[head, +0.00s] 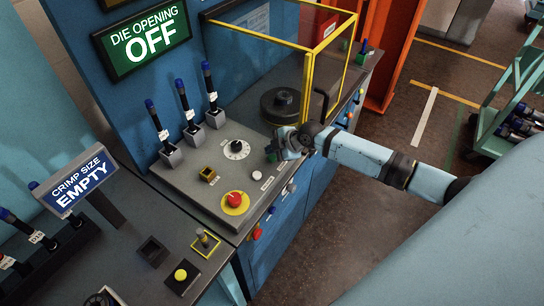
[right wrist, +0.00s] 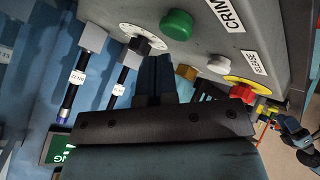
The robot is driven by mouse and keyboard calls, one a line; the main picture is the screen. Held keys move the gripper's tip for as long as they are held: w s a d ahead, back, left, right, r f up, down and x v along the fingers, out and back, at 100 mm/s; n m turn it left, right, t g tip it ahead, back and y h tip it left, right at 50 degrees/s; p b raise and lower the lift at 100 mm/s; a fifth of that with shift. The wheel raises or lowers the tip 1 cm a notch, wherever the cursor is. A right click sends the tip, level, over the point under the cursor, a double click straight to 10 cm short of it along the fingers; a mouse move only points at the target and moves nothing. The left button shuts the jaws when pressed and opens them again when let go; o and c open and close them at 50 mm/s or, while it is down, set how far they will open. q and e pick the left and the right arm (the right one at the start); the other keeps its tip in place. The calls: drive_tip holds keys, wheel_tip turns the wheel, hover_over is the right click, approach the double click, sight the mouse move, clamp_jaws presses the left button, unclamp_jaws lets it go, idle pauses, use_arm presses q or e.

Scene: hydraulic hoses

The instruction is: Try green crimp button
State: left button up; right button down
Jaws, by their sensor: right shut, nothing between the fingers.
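The green crimp button (right wrist: 176,24) stands on the grey control panel beside a label starting "CRIM" (right wrist: 222,12) in the right wrist view. My right gripper (right wrist: 155,62) is shut and empty, its fingertips close to the button; I cannot tell whether they touch it. In the head view, my right gripper (head: 277,150) is over the right part of the panel (head: 195,190) and mostly hides the button. The die opening display (head: 143,42) reads OFF. The crimp size display (head: 75,180) reads EMPTY. My left gripper is not in view.
Near the gripper are a dial (head: 236,149), a yellow-brown knob (head: 208,175), a white button (head: 257,174) and a red stop button (head: 234,199) on yellow. Hose samples (head: 187,107) stand behind. A yellow-framed guard (head: 308,75) rises beyond. Open floor (head: 400,225) lies right.

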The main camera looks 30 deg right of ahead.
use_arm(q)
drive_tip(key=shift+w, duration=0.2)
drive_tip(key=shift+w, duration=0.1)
use_arm(e)
drive_tip(key=shift+f, duration=0.15)
use_arm(q)
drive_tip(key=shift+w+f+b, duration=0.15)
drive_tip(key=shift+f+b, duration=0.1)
drive_tip(key=shift+b, duration=0.2)
use_arm(e)
drive_tip(key=shift+f, duration=0.3)
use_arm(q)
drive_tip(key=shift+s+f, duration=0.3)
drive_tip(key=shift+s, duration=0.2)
use_arm(e)
drive_tip(key=shift+f, duration=0.1)
